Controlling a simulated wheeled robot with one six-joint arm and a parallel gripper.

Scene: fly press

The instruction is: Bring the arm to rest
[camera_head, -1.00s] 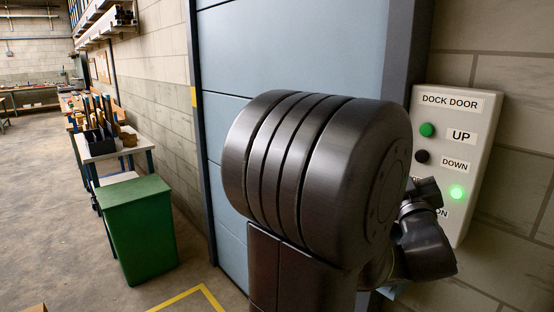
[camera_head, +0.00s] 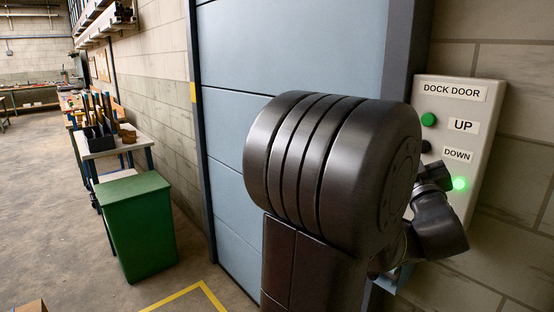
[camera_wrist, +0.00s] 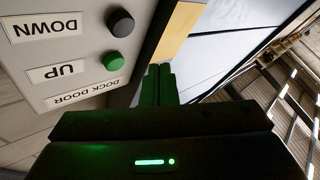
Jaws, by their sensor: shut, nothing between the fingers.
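My dark arm fills the middle of the head view, in front of the blue-grey dock door (camera_head: 300,48) and beside its control box (camera_head: 478,92). My gripper is hidden in the head view. In the wrist view, the fingers of my gripper (camera_wrist: 159,72) are together with nothing between them. They are apart from the box, which appears upside down on the left. The green UP button (camera_head: 428,119) and dark DOWN button (camera_head: 426,147) show on the box; both also show in the wrist view, UP (camera_wrist: 112,61) and DOWN (camera_wrist: 120,21).
A green bin (camera_head: 138,228) stands left of the door, with a small bench (camera_head: 132,145) holding tools behind it. A yellow line (camera_head: 190,292) marks the floor by the door. Open floor (camera_head: 45,200) lies at the left. The block wall (camera_head: 515,240) is close at the right.

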